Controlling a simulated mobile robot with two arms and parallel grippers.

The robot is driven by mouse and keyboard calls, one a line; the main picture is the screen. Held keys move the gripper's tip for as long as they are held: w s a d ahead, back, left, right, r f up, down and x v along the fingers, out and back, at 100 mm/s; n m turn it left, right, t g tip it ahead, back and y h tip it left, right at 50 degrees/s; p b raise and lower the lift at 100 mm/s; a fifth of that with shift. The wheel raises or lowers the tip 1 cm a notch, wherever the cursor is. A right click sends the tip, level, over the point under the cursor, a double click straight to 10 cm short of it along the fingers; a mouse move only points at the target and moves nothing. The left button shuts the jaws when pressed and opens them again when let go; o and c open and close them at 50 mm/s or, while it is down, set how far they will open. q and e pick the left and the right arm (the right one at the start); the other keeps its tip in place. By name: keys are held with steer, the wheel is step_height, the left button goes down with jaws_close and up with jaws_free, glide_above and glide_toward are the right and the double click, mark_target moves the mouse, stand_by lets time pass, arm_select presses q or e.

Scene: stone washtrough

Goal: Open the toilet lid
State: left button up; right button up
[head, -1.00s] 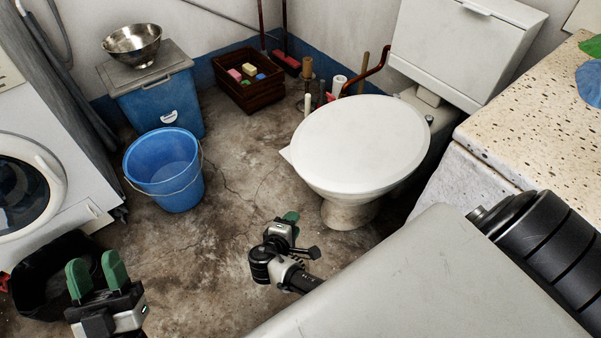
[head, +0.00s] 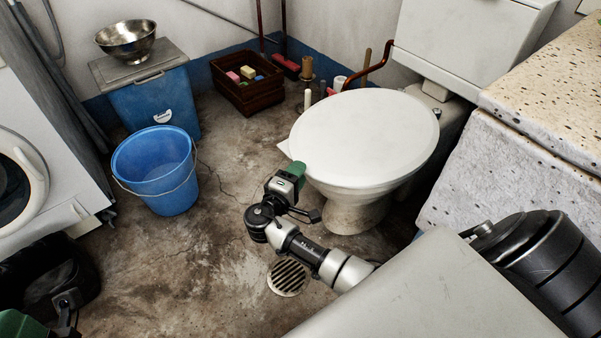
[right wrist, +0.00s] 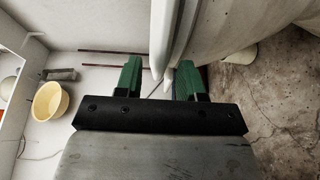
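The toilet's white lid (head: 365,138) is down on the bowl (head: 355,208) in the head view. My right gripper (head: 297,168) is at the lid's near left edge, its green fingertip at or very near the rim; exact contact is hard to tell. In the right wrist view its two green fingers (right wrist: 158,70) stand apart, so it is open. The lid (right wrist: 158,35) shows there edge-on, in line with the gap between the fingers. My left gripper (head: 20,323) is mostly cut off at the bottom left corner, and its opening is hidden.
A blue bucket (head: 157,172) and a blue bin (head: 155,98) with a metal bowl (head: 126,40) stand left. A wooden crate (head: 247,92) is at the back wall. The cistern (head: 465,40) is behind the lid; a speckled counter (head: 555,90) is right.

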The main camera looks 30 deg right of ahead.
steer(key=shift+x, duration=0.8)
jaws_close()
